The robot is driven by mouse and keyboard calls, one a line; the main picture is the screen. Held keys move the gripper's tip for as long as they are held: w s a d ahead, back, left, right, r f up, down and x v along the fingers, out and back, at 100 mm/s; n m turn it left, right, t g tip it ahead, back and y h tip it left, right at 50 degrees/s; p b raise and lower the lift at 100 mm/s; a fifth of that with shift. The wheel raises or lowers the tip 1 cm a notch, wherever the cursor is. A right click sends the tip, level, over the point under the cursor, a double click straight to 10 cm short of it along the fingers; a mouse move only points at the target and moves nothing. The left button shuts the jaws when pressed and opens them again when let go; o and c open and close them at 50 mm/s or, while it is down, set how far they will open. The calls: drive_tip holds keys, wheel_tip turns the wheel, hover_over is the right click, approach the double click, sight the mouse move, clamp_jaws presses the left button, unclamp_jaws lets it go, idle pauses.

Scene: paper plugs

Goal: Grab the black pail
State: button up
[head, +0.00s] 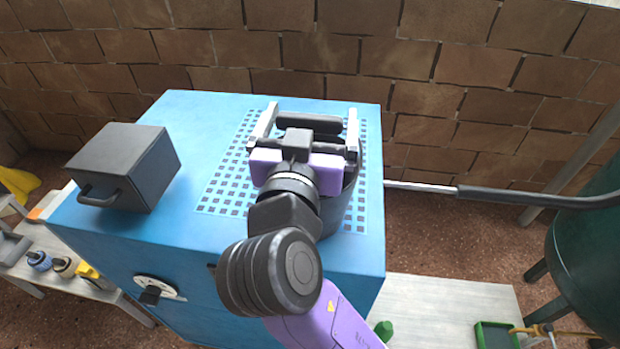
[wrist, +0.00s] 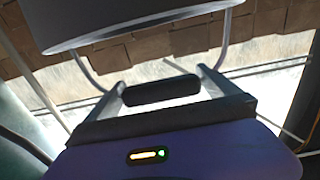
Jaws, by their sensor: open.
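The black pail (head: 342,212) stands on the blue cabinet top, mostly hidden behind my gripper and wrist in the head view. In the wrist view its dark body (wrist: 130,18) fills the top, with a thin wire bail curving from its sides. The bail's black grip (wrist: 161,90) lies crosswise between my fingers; it also shows in the head view (head: 309,125). My gripper (head: 311,112) is open, its two fingers at either end of the grip. I cannot tell whether they touch it.
A dark box with a handle (head: 130,165) sits at the left of the blue cabinet (head: 200,115). A brick wall (head: 330,50) stands behind. A metal rod (head: 425,187) runs right toward a dark green tank (head: 590,255). The cabinet's back left top is clear.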

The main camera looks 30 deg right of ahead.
drive_tip(key=shift+x, duration=1)
drive_tip(key=c, duration=1.8)
drive_tip(key=shift+r, duration=0.2)
